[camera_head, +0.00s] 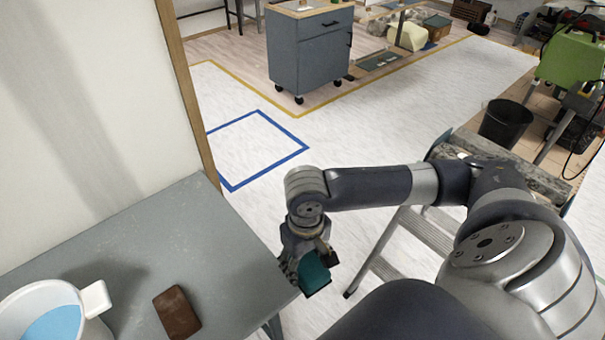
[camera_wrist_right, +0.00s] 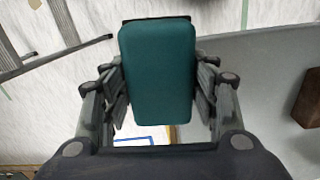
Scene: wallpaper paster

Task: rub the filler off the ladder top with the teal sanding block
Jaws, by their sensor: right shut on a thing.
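The teal sanding block (camera_head: 315,273) is held in my right gripper (camera_head: 302,268), at the right edge of the grey table in the head view. In the right wrist view the block (camera_wrist_right: 158,72) fills the space between the fingers of the right gripper (camera_wrist_right: 160,90), which is shut on it. The ladder (camera_head: 425,232) stands on the floor to the right of the table. Its top (camera_head: 525,172) is partly hidden behind my right arm. Grey-white marks show on the top, but I cannot tell which are filler. My left gripper is not in view.
The grey table (camera_head: 200,245) carries a white bucket with blue liquid (camera_head: 45,312) and a brown block (camera_head: 177,312). A wall panel (camera_head: 75,110) rises behind it. A black bin (camera_head: 505,124) and green machine (camera_head: 572,60) stand beyond the ladder. Open floor lies behind my arm.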

